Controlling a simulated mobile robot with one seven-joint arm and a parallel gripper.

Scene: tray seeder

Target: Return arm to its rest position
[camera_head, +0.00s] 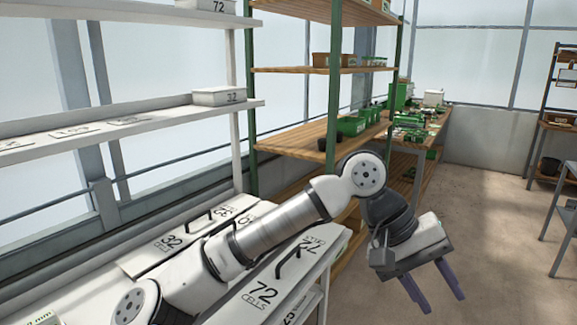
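My gripper (437,294) hangs at the lower right of the head view, its two purple-grey fingers pointing down and slightly right. The fingers are apart with a clear gap and nothing shows between them. My arm reaches from the lower left across the white bench unit, bends at a raised joint and drops toward the gripper. The gripper is over the open floor (490,215), to the right of the bench unit, and touches nothing that I can see.
A white bench unit (160,236) with lids marked 32 and 72 lies below my arm. A wooden shelf rack (290,142) with green bins (352,126) stands behind. A metal stand (567,195) is at right.

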